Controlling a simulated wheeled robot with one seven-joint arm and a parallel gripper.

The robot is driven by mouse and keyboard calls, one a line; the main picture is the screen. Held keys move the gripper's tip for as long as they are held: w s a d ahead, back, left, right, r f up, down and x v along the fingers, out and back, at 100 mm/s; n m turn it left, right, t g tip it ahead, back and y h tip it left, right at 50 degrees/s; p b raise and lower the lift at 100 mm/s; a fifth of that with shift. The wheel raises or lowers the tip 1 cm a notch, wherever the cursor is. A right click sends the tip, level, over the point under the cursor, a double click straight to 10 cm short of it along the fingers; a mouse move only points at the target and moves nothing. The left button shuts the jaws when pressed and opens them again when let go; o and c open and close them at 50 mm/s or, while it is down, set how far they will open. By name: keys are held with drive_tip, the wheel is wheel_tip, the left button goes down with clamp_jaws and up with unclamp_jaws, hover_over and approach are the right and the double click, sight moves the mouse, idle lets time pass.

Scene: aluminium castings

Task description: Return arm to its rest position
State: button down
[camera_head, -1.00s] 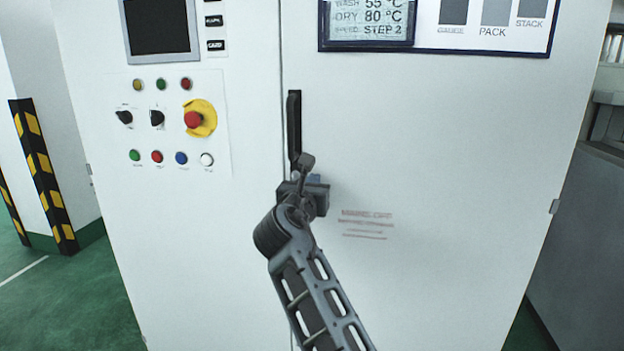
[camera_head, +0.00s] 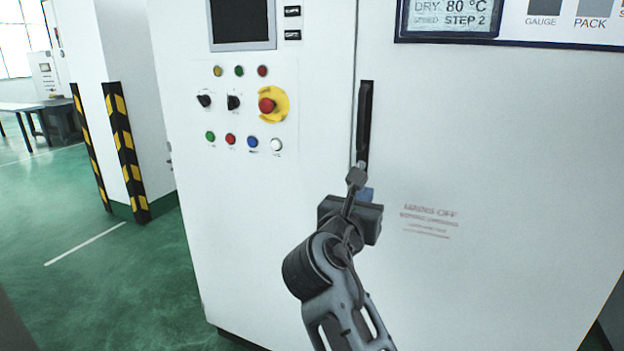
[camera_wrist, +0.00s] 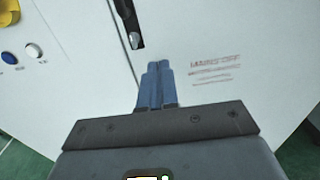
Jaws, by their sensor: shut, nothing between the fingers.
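My gripper (camera_wrist: 158,80) shows in the wrist view with its two blue fingers together and nothing between them. In the head view my gripper (camera_head: 366,194) is mostly hidden behind my wrist, with a bit of blue showing. It is in front of the white cabinet (camera_head: 480,130), just below the black door handle (camera_head: 365,125). The handle (camera_wrist: 128,20) also shows in the wrist view, beyond the fingertips and a little to their left. I see a gap between fingertips and handle there. My arm reaches up from the bottom of the head view.
The cabinet front carries a control panel with a red emergency button (camera_head: 267,105) and several small buttons. A pillar with yellow-black guards (camera_head: 125,150) stands left. Green floor (camera_head: 110,280) is open at the left. A table (camera_head: 35,108) stands far back.

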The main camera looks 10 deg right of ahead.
drive_tip(key=s+f+m+y, duration=0.8)
drive_tip(key=s+f, duration=1.5)
drive_tip(key=s+a+m+y, duration=0.1)
drive_tip(key=s+m+y, duration=0.2)
drive_tip(key=s+m, duration=0.95)
drive_tip(key=s+r+m, duration=0.4)
drive_tip(key=s, duration=0.4)
drive_tip(key=s+d+r+m, duration=0.1)
drive_tip(key=s+r+m, duration=0.3)
drive_tip(key=s, duration=0.4)
drive_tip(key=shift+s+r+t, duration=0.3)
drive_tip(key=shift+r, duration=0.05)
